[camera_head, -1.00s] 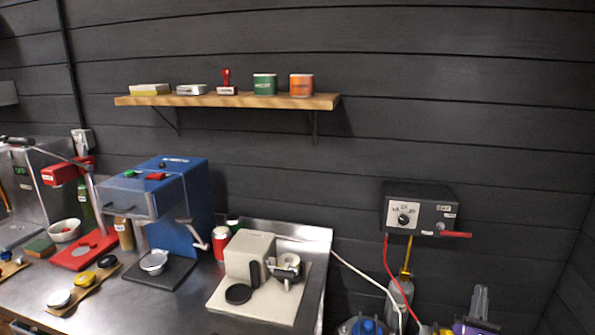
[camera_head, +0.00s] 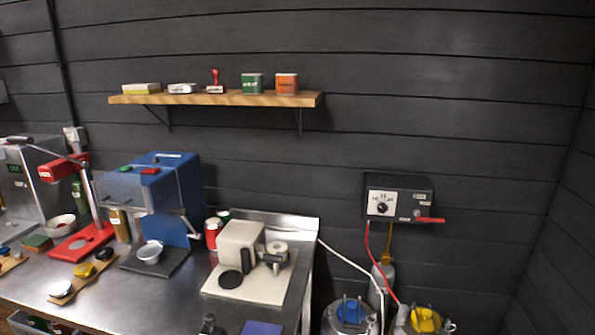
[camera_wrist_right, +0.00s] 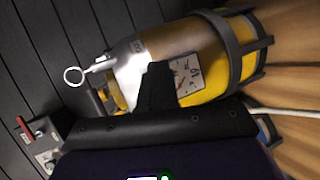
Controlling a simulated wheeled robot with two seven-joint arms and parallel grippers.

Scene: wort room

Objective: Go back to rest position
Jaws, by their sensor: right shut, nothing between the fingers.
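My right gripper (camera_wrist_right: 155,88) shows in the right wrist view as dark shut fingers with nothing between them. Behind its tip is a yellow and silver cylinder (camera_wrist_right: 205,45) with a square label, lying sideways in this tilted picture. I cannot tell the distance between them. My right gripper is not in the head view. My left gripper is in neither view.
The steel bench (camera_head: 130,300) carries a blue machine (camera_head: 175,190), a red stand (camera_head: 80,242) and a beige device (camera_head: 240,240). A control box (camera_head: 398,196) hangs on the wall above blue-topped (camera_head: 350,312) and yellow-topped (camera_head: 425,320) vessels. A shelf (camera_head: 220,99) is higher up.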

